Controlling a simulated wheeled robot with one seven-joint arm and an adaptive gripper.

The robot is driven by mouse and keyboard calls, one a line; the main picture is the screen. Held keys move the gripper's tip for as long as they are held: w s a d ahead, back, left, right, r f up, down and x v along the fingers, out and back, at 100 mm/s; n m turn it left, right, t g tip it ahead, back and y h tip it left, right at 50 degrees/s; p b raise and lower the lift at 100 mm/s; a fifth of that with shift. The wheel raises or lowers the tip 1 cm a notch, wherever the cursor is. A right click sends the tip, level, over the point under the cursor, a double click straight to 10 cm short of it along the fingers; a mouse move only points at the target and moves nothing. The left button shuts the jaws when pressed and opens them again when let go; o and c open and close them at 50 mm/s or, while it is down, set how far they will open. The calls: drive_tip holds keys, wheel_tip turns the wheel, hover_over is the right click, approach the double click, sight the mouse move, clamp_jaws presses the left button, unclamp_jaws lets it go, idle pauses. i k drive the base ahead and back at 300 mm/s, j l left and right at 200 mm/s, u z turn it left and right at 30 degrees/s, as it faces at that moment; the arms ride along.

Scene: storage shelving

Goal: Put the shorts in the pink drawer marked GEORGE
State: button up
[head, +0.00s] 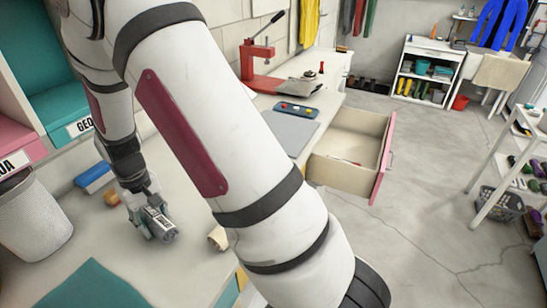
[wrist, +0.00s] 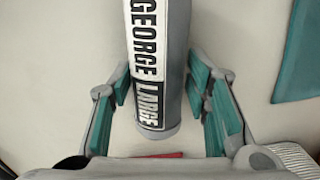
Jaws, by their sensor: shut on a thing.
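A grey rolled bundle (wrist: 158,60) with a black-and-white label reading GEORGE LARGE lies between my fingers; I take it to be the shorts, though its shape is only a roll. It also shows in the head view (head: 160,224). My gripper (wrist: 165,105) is shut on it, low over the pale worktop (head: 185,270). A drawer with a pink front (head: 383,160) stands pulled out beyond my arm, below the counter; its front's outer face and any name on it are turned away. Something small and reddish lies inside it.
A white basket (head: 32,218), a blue block (head: 95,180) and a teal cloth (head: 92,287) are on the worktop. A red press (head: 258,62) stands farther back.

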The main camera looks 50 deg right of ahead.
sight(351, 145)
drive_tip(key=k+l+z, duration=0.15)
drive_tip(key=k, duration=0.95)
drive_tip(key=z, duration=0.45)
drive_tip(key=i+z, duration=0.15)
drive_tip(key=z, duration=0.3)
drive_tip(key=i+z, duration=0.1)
drive_tip(key=z, duration=0.3)
drive_tip(key=i+j, duration=0.15)
drive_tip(key=i, duration=0.3)
drive_tip(key=i+j, duration=0.15)
drive_tip(key=i, duration=0.3)
drive_tip(key=i+j, duration=0.15)
drive_tip(key=i, duration=0.3)
